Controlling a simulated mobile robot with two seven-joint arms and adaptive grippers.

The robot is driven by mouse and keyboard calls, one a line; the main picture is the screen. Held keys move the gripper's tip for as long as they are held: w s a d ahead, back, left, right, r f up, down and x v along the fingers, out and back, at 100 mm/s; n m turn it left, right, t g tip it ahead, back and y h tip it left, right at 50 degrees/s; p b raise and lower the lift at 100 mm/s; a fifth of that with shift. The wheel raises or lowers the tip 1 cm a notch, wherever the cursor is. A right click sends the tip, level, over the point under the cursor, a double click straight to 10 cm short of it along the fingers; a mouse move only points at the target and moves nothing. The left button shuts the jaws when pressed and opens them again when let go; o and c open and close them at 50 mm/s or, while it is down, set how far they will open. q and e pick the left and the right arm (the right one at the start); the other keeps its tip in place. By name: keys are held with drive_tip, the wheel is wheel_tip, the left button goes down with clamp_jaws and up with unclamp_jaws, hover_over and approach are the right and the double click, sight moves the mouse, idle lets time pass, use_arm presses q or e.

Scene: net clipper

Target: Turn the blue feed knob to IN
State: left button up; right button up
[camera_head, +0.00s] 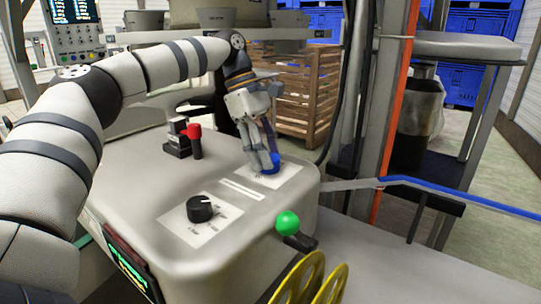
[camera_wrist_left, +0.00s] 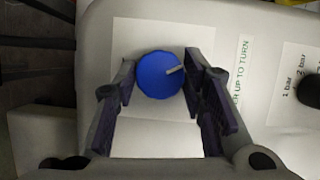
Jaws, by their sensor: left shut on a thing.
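The blue feed knob (camera_head: 272,168) sits on a white label plate on top of the grey machine housing. It also shows from above in the left wrist view (camera_wrist_left: 155,78), with a grey pointer mark toward its upper right edge. The IN marking cannot be read in either view. My right gripper is not in view.
A black knob (camera_head: 202,208) on its own label plate, a red-topped lever (camera_head: 195,140) and a green ball lever (camera_head: 288,223) stand on the same housing. Yellow wheels (camera_head: 305,280) are at the front. A wooden crate (camera_head: 300,95) stands behind.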

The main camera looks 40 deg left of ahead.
use_arm(q)
drive_tip(key=m+g+b, duration=0.1)
drive_tip(key=m, duration=0.2)
drive_tip(key=shift+w+f, duration=0.1)
drive_tip(key=shift+f, duration=0.1)
drive_tip(key=shift+r+m+g, duration=0.1)
drive_tip(key=shift+m+g, duration=0.5)
drive_tip(key=shift+m, duration=0.6)
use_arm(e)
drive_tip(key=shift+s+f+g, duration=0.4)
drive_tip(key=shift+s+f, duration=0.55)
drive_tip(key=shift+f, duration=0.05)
use_arm(q)
drive_tip(key=o, duration=1.2)
drive_tip(key=shift+c, duration=0.2)
drive_tip(key=shift+r, duration=0.1)
